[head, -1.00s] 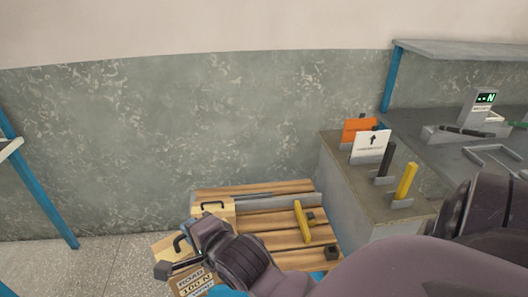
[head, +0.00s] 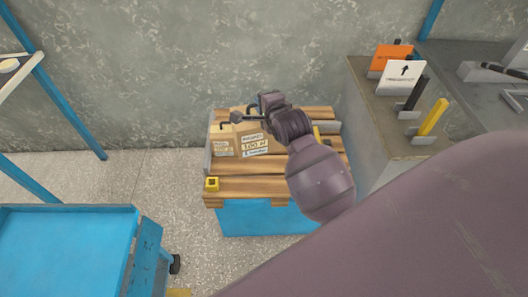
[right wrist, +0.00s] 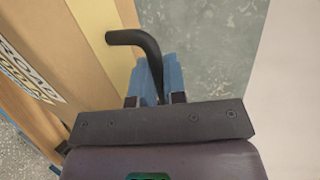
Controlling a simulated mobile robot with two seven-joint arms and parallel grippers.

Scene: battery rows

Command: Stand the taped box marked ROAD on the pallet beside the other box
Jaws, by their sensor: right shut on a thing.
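The taped cardboard box with labels (head: 254,146) is on or just above the pallet (head: 270,188); I cannot tell if its base touches. My right gripper (head: 246,117) is over the box top. In the right wrist view its blue fingers (right wrist: 153,80) are shut on the box's black handle (right wrist: 135,38), and the box (right wrist: 55,30) fills the left side. My left gripper is not in view.
A small yellow block (head: 212,184) sits at the pallet's front left corner. A yellow bar (head: 317,133) is partly hidden behind my right arm. A grey cabinet (head: 390,140) stands right of the pallet. A blue cart (head: 65,250) is at lower left, with floor between.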

